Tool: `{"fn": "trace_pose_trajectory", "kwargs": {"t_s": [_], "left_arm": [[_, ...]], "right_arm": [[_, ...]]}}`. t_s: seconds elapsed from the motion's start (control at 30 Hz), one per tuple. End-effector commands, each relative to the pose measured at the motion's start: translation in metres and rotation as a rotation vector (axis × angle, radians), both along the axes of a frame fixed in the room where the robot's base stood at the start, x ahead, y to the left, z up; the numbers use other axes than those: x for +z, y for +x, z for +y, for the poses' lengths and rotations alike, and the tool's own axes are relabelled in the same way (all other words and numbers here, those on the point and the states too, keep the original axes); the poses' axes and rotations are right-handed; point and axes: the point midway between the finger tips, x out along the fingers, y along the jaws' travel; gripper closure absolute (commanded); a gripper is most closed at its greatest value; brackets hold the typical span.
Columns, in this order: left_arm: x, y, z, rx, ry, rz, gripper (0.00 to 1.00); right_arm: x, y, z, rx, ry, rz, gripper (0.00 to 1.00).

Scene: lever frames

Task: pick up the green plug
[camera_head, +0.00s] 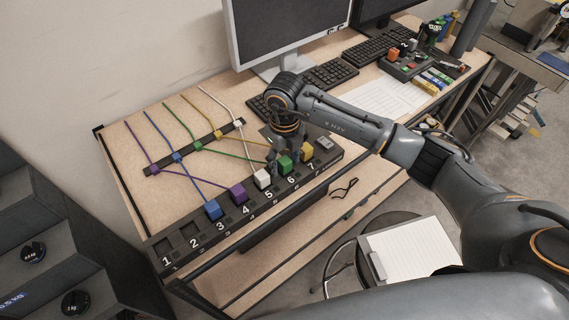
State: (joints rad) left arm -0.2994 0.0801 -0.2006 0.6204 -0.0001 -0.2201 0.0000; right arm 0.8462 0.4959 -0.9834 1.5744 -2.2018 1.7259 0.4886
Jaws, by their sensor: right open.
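The green plug (285,166) sits in the numbered black panel (221,227) on the desk, by the number 6. A green cable runs from it to the left and back. My right gripper (279,153) points down right behind and above the green plug, close to it. Its fingers are dark and partly hidden by plugs, and nothing shows held in them. I cannot tell whether the fingers touch the plug. My left gripper is not in view.
Beside the green plug stand a white plug (262,179) and a yellow plug (306,151). A purple plug (238,193) and a blue plug (213,210) stand further left. Cables cross the desk to a black strip (160,169). A monitor (285,30) and keyboards stand behind.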

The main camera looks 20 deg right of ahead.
Motion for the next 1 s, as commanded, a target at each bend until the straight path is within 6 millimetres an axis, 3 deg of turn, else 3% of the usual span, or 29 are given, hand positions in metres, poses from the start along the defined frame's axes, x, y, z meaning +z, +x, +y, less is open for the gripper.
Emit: {"fn": "trace_pose_trajectory", "kwargs": {"t_s": [0.03, 0.27, 0.3, 0.73, 0.9, 1.0], "left_arm": [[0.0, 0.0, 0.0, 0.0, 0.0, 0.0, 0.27], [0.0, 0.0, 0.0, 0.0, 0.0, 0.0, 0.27], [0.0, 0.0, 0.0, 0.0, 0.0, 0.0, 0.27], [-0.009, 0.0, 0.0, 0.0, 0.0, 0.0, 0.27], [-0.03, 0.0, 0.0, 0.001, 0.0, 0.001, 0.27], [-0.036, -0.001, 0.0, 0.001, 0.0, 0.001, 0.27]], "right_arm": [[0.0, 0.0, 0.0, 0.0, 0.0, 0.0, 0.51], [0.0, 0.0, 0.0, 0.0, 0.0, 0.0, 0.98], [0.0, 0.0, 0.0, 0.0, 0.0, 0.0, 1.0], [0.007, 0.001, 0.0, 0.0, 0.002, -0.002, 1.0], [0.028, 0.002, 0.0, 0.002, 0.001, -0.007, 1.0], [0.05, -0.018, 0.001, 0.005, 0.001, -0.007, 1.0]]}}
